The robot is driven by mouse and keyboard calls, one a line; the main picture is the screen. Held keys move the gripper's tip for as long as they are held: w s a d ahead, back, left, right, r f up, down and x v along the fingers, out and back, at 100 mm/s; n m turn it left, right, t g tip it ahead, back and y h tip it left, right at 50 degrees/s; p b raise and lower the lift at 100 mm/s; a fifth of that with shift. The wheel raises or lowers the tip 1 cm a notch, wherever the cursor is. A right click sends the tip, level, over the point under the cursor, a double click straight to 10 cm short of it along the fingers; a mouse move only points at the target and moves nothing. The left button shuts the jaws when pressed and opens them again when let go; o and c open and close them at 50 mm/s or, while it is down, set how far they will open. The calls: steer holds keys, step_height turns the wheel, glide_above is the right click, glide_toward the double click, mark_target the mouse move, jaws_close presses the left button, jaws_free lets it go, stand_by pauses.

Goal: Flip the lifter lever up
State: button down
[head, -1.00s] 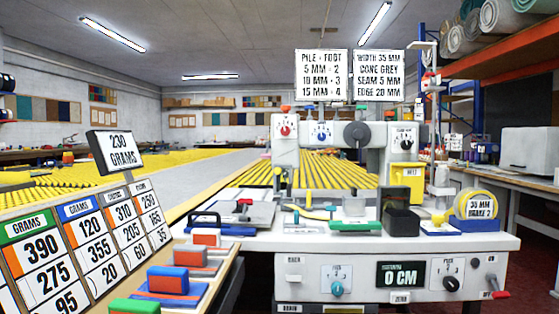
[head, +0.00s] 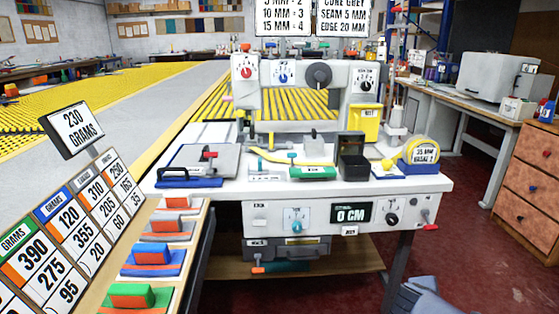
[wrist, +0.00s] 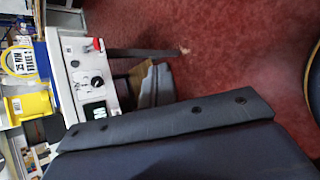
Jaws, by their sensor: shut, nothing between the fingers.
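A small lever with a red handle (head: 431,227) sits at the right end of the white machine's front panel (head: 315,217). Its handle hangs low, to the right of its pivot. Its label is too small to read, so I cannot confirm that it is the lifter lever. The red handle also shows in the wrist view (wrist: 95,45), where the scene is turned sideways. My gripper (wrist: 157,82) is shut and empty, partly hidden behind a dark bolted slab of my own. It is apart from the lever, off the front of the panel.
The panel also carries a teal knob (head: 296,226), a "0 CM" display (head: 352,212) and a black dial (head: 392,219). A drawer unit (head: 286,248) hangs below, over a wooden shelf (head: 325,269). Red floor (head: 480,240) lies clear at right.

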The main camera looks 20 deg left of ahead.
steer(key=w+a+r+n+t+p, duration=0.2)
steer(key=w+r+n+p, duration=0.1)
steer(key=r, duration=0.4)
steer(key=w+a+r+n+t+p, duration=0.2)
steer(key=w+r+n+p, duration=0.1)
steer(key=r, duration=0.5)
steer(key=w+a+r+n+t+h+p, duration=0.1)
steer(key=w+a+r+n+t+p, duration=0.1)
steer(key=w+r+n, duration=0.3)
step_height(320, 180, up, 2)
steer(key=shift+w+a+r+n+t+p, duration=0.2)
steer(key=shift+n+t+p, duration=0.25)
steer(key=shift+n, duration=0.35)
